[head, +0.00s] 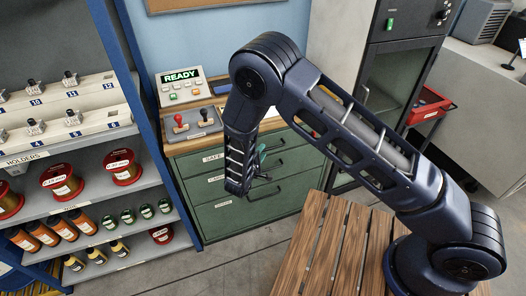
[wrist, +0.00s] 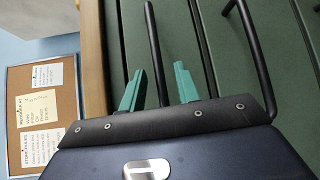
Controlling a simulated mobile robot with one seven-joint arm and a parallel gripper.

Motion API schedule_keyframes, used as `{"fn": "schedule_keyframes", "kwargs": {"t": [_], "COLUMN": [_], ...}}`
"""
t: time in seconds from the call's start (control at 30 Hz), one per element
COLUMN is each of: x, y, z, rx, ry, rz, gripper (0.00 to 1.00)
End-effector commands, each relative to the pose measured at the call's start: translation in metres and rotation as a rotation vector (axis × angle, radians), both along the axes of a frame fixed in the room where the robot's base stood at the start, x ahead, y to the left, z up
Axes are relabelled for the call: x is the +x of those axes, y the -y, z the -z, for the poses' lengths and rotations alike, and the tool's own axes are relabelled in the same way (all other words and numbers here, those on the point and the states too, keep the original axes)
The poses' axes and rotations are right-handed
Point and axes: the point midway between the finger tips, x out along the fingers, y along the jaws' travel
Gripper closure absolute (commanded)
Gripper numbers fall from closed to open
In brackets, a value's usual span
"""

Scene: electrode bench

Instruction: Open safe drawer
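The green drawer cabinet (head: 285,195) stands below a wooden worktop. Its top drawer, labelled SAFE (head: 198,166), looks shut, its front flush with the others. My gripper (head: 262,155) is in front of the upper drawers; my arm hides part of the cabinet front. In the wrist view my gripper's two teal fingers (wrist: 159,68) are apart, one on each side of a black bar handle (wrist: 151,30). That handle is nearest the wooden edge, so it appears to be the top drawer's. I cannot tell whether a finger touches it.
A second bar handle (wrist: 250,45) lies right of the fingers in the wrist view. A panel reading READY (head: 181,76) and a red-knobbed box (head: 190,125) stand on the worktop. A shelf of spools and bottles (head: 90,185) is at left; a slatted wooden surface (head: 335,250) is in front.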

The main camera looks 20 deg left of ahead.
Motion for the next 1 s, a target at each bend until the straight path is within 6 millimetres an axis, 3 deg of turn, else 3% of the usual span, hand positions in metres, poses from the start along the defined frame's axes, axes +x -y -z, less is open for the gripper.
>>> {"fn": "schedule_keyframes", "kwargs": {"t": [0.2, 0.53, 0.7, 1.0], "x": [0.017, 0.019, 0.019, 0.013], "y": [0.0, 0.0, 0.0, 0.006], "z": [0.002, 0.002, 0.002, 0.003], "rx": [0.001, 0.0, 0.0, -0.001], "ry": [0.001, 0.001, 0.0, 0.0], "rz": [0.001, 0.0, 0.0, 0.0], "gripper": [0.68, 0.68, 1.0, 1.0]}}
